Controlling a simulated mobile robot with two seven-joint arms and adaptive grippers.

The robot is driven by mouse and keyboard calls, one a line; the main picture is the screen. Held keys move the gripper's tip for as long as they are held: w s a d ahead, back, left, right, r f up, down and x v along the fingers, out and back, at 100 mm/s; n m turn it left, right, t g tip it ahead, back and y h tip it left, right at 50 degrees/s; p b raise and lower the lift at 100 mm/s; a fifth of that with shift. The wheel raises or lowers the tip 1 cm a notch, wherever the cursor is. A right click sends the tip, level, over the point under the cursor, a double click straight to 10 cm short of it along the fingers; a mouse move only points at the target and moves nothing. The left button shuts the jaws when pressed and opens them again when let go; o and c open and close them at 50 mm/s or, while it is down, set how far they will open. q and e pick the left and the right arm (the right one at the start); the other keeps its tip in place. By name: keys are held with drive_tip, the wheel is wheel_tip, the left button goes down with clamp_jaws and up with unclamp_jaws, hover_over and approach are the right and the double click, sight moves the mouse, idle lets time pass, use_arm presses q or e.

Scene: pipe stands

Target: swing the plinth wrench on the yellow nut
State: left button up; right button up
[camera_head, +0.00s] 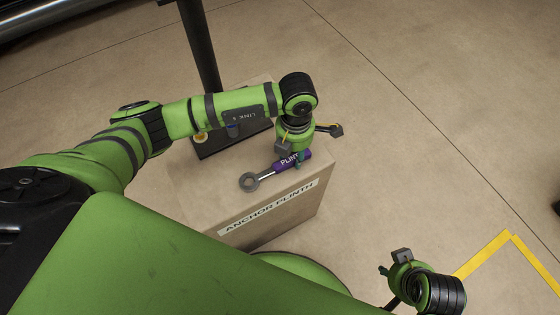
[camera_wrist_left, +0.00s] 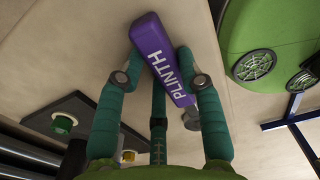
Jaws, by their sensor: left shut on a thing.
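The plinth wrench (camera_head: 266,176) has a purple handle marked PLINTH and a grey ring end pointing left, at the top of the anchor plinth (camera_head: 262,212). My left gripper (camera_head: 294,161) is shut on its handle from above. In the left wrist view the purple handle (camera_wrist_left: 166,66) sits between the teal fingers of the gripper (camera_wrist_left: 160,80). I cannot tell whether the wrench touches the plinth. A yellow nut (camera_head: 200,137) shows behind the plinth at a dark base, partly hidden by my left arm; the wrench ring is apart from it. My right gripper (camera_head: 400,262) is at the lower right.
A dark post (camera_head: 200,45) rises from the dark base behind the plinth. Yellow floor tape (camera_head: 511,238) lies at the lower right. The floor right of the plinth is clear.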

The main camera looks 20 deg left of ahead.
use_arm(q)
clamp_jaws()
drive_tip(key=shift+r, duration=0.35)
drive_tip(key=shift+r+p, duration=0.35)
drive_tip(key=shift+p, duration=0.2)
drive_tip(key=shift+r, duration=0.1)
drive_tip(key=shift+r+p, duration=2.25)
drive_tip(key=shift+r, duration=0.55)
